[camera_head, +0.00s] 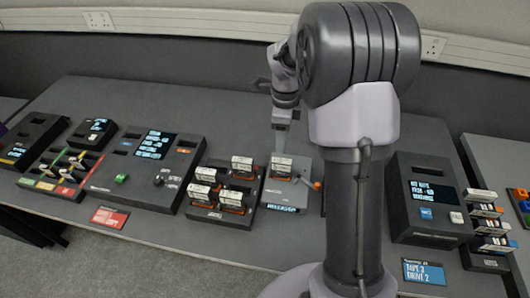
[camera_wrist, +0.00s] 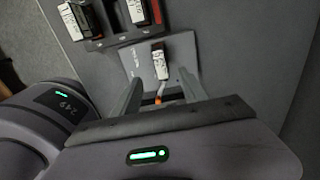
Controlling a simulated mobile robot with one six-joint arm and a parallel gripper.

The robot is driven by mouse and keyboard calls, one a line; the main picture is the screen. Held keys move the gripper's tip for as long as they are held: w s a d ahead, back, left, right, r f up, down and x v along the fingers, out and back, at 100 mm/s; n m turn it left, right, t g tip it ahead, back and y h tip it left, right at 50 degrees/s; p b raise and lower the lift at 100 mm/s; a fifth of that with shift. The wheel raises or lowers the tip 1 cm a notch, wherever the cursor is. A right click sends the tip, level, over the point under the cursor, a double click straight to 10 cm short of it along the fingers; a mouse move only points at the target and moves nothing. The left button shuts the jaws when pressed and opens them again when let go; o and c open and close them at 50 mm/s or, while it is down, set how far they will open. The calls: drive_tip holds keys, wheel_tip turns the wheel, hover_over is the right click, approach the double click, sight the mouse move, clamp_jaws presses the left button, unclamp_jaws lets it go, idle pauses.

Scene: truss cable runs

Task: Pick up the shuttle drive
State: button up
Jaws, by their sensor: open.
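A small drive with a white label (camera_head: 281,163) sits on the grey dock (camera_head: 285,196), which has an orange lever at its right side. The same drive (camera_wrist: 160,62) shows in the wrist view, just beyond and between my fingertips. Its label is too small to read, so I cannot tell for sure that it is the shuttle drive. My gripper (camera_head: 280,128) is above this dock, pointing down. In the wrist view my gripper (camera_wrist: 162,84) has its two fingers apart, with nothing held between them.
A dark tray (camera_head: 226,210) left of the dock holds several similar labelled drives. Left of it is a console with a screen (camera_head: 151,145). Right of my arm are another console (camera_head: 428,205) and a rack of stacked drives (camera_head: 487,262). Bare tabletop lies behind the dock.

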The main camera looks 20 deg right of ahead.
sight(280, 161)
wheel_tip(280, 161, down, 10)
drive_tip(key=b, duration=0.3)
drive_tip(key=shift+s+f, duration=0.1)
drive_tip(key=shift+f, duration=0.05)
drive_tip(key=f+b, duration=0.2)
drive_tip(key=f, duration=0.1)
drive_tip(key=f+b, duration=0.1)
drive_tip(key=f, duration=0.1)
drive_tip(key=shift+d+f, duration=0.15)
drive_tip(key=shift+d, duration=0.1)
clamp_jaws()
